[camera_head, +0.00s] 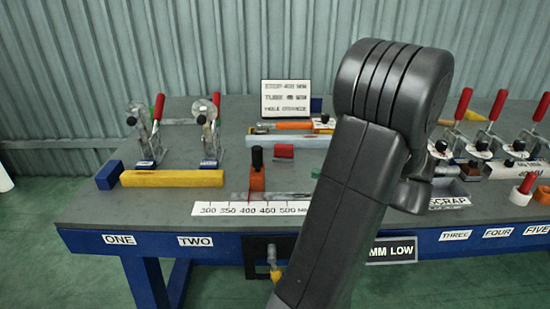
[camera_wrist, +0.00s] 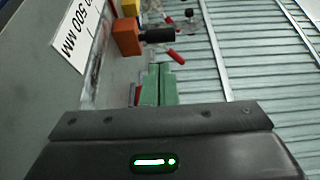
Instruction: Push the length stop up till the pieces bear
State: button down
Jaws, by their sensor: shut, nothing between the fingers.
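The length stop (camera_head: 257,181) is an orange block with a black knob, standing behind the printed scale near the 400 to 450 marks. A yellow bar (camera_head: 172,178) lies to its left, with a visible gap between them. A blue block (camera_head: 109,175) sits at the bar's left end. In the wrist view the stop (camera_wrist: 126,38) shows at the upper middle, its black knob pointing right. My gripper (camera_wrist: 158,67) has its green fingers shut and empty, just below the stop in that view and apart from it.
Two red-handled clamps (camera_head: 150,135) stand behind the yellow bar. A small sign (camera_head: 286,100) and a tray (camera_head: 290,141) with coloured pieces stand farther back. The scale plate (camera_head: 250,209) lies at the front edge.

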jog(key=shift+w+d, duration=0.1)
jog(key=shift+w, duration=0.25)
send_near(256, 171)
jog(key=w+a+r, duration=0.2)
jog(key=a, duration=0.1)
jog(key=w+a+r+b, duration=0.1)
jog(key=r, duration=0.1)
jog(key=shift+a+r, duration=0.1)
jog(key=shift+a, duration=0.1)
jog(key=a+b, duration=0.2)
jog(key=a, duration=0.8)
jog(key=shift+s+a+b, duration=0.1)
jog(key=shift+a+b, duration=0.15)
jog(key=shift+b, duration=0.15)
jog(key=shift+d, duration=0.1)
